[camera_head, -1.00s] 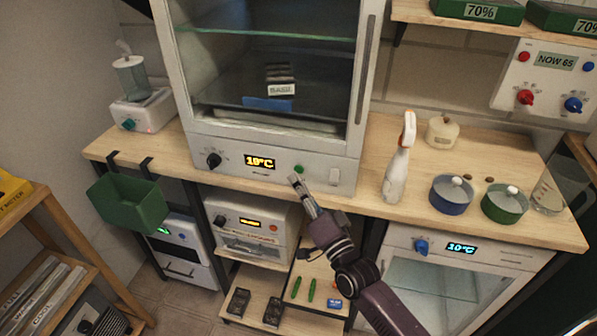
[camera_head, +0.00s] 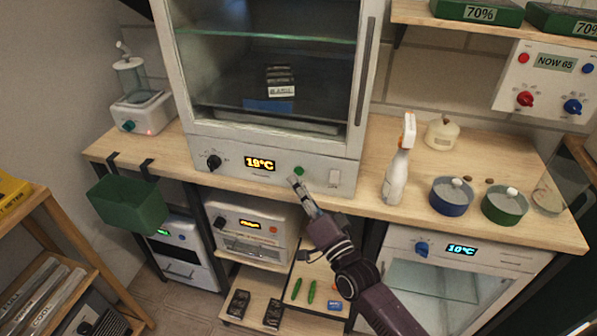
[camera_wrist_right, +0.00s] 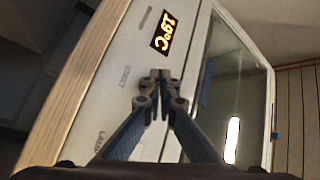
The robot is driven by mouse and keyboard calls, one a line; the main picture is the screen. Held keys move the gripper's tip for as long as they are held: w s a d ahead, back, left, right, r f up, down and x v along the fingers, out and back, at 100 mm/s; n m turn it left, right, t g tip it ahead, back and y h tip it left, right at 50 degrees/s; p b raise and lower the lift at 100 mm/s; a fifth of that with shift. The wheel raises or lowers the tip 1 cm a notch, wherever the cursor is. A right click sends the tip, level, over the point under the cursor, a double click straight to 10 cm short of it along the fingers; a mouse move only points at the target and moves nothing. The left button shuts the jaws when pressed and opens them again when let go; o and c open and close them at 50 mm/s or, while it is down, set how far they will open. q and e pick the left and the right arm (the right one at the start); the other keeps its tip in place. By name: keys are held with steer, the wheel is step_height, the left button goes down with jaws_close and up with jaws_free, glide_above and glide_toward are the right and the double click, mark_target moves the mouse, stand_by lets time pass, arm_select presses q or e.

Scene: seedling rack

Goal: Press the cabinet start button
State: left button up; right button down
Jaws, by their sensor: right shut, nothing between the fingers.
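The cabinet (camera_head: 225,150) stands on the wooden bench, with a glass front and a lower panel showing an orange 19°C display (camera_head: 260,163). The green start button (camera_head: 299,170) is on that panel, right of the display. My right gripper (camera_head: 296,183) is shut and empty, with its tips just below the green button in the head view. I cannot tell whether they touch the panel. In the right wrist view the closed fingertips (camera_wrist_right: 160,76) lie over the panel below the display (camera_wrist_right: 163,32), and the button is hidden there. My left gripper is not in view.
A black knob (camera_head: 214,161) and a pale rocker switch (camera_head: 335,178) are also on the panel. A spray bottle (camera_head: 397,172), a blue pot (camera_head: 451,197) and a green pot (camera_head: 504,207) stand to the right. A green bin (camera_head: 128,205) hangs at the left.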

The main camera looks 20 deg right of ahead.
steer(key=shift+w, duration=0.1)
stand_by(0.3)
steer(key=shift+w+d, duration=0.25)
steer(key=shift+w+d, duration=0.2)
steer(key=shift+w, duration=0.1)
stand_by(0.7)
stand_by(0.4)
steer(key=shift+s+a, duration=0.45)
steer(key=shift+s, duration=0.25)
steer(key=shift+p, duration=0.35)
steer(key=s+a+p, duration=0.1)
steer(key=s, duration=0.1)
steer(key=s+a+p, duration=0.1)
steer(key=s, duration=0.1)
steer(key=shift+a, duration=0.4)
